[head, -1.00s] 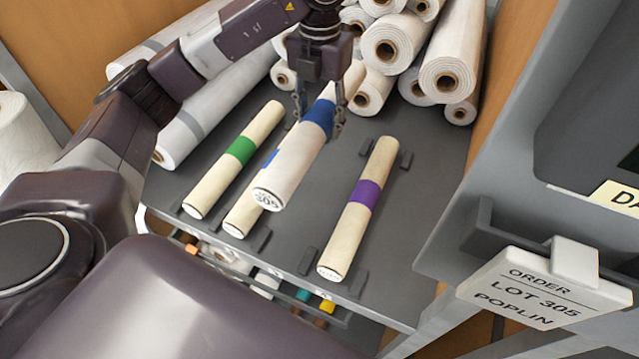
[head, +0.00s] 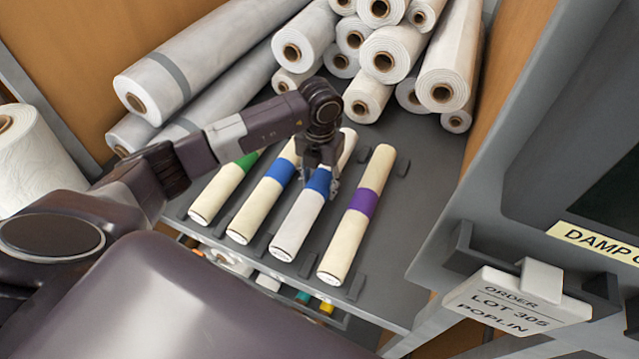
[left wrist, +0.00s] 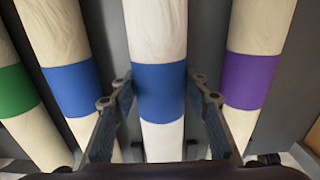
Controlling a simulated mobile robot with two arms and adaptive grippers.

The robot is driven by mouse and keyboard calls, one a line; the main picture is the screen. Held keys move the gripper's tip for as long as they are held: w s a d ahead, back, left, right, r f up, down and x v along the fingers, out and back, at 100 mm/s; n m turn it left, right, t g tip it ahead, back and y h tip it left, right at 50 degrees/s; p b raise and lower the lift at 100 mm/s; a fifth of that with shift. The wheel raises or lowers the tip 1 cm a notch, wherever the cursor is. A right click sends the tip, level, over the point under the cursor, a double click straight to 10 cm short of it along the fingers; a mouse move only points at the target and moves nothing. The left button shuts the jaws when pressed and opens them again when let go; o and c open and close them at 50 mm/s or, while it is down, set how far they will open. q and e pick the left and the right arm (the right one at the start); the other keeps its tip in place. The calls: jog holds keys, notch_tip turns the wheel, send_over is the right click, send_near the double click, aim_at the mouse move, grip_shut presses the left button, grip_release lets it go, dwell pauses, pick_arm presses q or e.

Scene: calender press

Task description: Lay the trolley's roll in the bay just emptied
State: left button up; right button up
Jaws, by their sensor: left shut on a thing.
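A whitish roll with a blue band (head: 297,228) lies in line with the row on the grey shelf (head: 425,165), in the bay between a cream blue-banded roll (head: 256,212) and a purple-banded roll (head: 346,238). My left gripper (head: 320,183) is shut on it at the band. In the left wrist view the whitish roll (left wrist: 158,30) runs between the two fingers. It looks down at shelf level, but I cannot tell whether its full weight rests there. A green-banded roll (head: 217,190) lies at the left of the row. My right gripper is out of view.
Several white fabric rolls (head: 392,52) are piled at the back of the shelf. Long grey-white rolls (head: 205,60) lie at the left. Small cradle blocks (head: 309,264) line the shelf's front. An order card (head: 515,303) reading LOT 305 POPLIN hangs at the right.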

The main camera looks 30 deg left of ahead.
pick_arm(q)
jog(key=shift+f, duration=0.6)
jog(key=shift+f, duration=0.25)
jog(key=o, duration=1.5)
jog(key=shift+r, duration=0.1)
jog(key=shift+o, duration=0.2)
